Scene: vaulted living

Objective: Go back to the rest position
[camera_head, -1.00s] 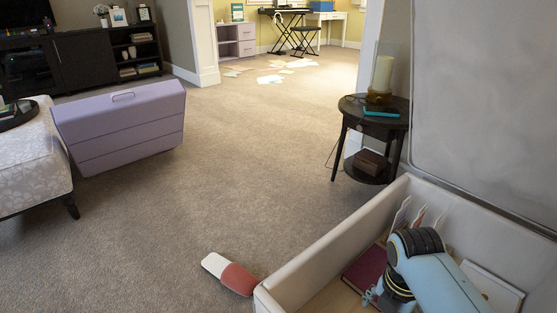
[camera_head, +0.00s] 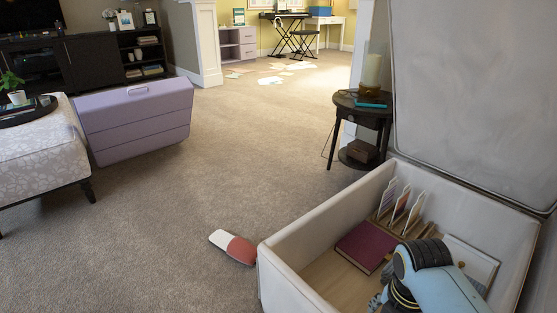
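My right arm comes in from the lower right over the open storage box (camera_head: 322,225). Its gripper (camera_head: 377,303) shows only in part at the bottom edge, low over the box. Its fingers are mostly hidden by the wrist and the picture edge, so I cannot tell whether it is open or shut. My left gripper is not in view. In the box lie a dark red book (camera_head: 366,246) and a framed white panel (camera_head: 470,262). Several upright cards (camera_head: 401,204) stand in a wooden rack at the back.
A red and white object (camera_head: 233,246) lies on the carpet beside the box. A round dark side table (camera_head: 361,108) stands behind it. A lilac chest (camera_head: 136,122) and a patterned ottoman (camera_head: 40,160) stand left. The carpet (camera_head: 210,180) between is mostly clear.

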